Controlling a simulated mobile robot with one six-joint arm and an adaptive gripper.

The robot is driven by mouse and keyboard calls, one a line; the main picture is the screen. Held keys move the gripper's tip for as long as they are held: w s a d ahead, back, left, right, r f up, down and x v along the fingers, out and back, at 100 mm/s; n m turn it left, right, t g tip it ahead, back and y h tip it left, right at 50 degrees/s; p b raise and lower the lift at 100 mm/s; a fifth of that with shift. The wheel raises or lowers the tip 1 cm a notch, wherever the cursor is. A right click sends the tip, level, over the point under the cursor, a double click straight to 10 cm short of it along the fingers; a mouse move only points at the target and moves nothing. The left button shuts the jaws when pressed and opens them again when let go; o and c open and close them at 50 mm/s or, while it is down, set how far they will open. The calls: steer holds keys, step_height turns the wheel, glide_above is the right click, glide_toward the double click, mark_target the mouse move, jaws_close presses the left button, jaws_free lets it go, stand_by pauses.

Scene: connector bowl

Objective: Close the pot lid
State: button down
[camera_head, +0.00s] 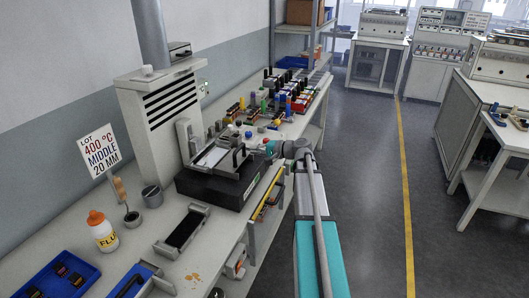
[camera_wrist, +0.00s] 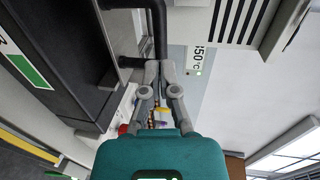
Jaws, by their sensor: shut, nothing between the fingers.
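The solder pot is a black box unit (camera_head: 208,187) on the left bench, with a grey metal top. A dark upright handle-like bar (camera_head: 238,158) stands on its right part. In the wrist view the black pot body (camera_wrist: 60,60) fills the left, and a dark bent bar (camera_wrist: 160,30) comes down from the top. My gripper (camera_wrist: 159,66) is shut and empty, its fingertips close to the bar's lower end; I cannot tell whether they touch. In the head view my wrist is just right of the pot, and the fingers are too small to make out. The lid's exact position is unclear.
A white vented fume unit (camera_head: 160,105) stands behind the pot. Many coloured connectors (camera_head: 285,100) crowd the bench beyond it. A flux bottle (camera_head: 103,232), a black tray (camera_head: 183,230) and a blue bin (camera_head: 58,278) lie nearer. The floor (camera_head: 370,200) to the right is clear.

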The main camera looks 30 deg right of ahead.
mark_target(241, 148)
steer(key=shift+x, duration=1.85)
steer(key=shift+w+d, duration=0.1)
steer(key=shift+d, duration=0.05)
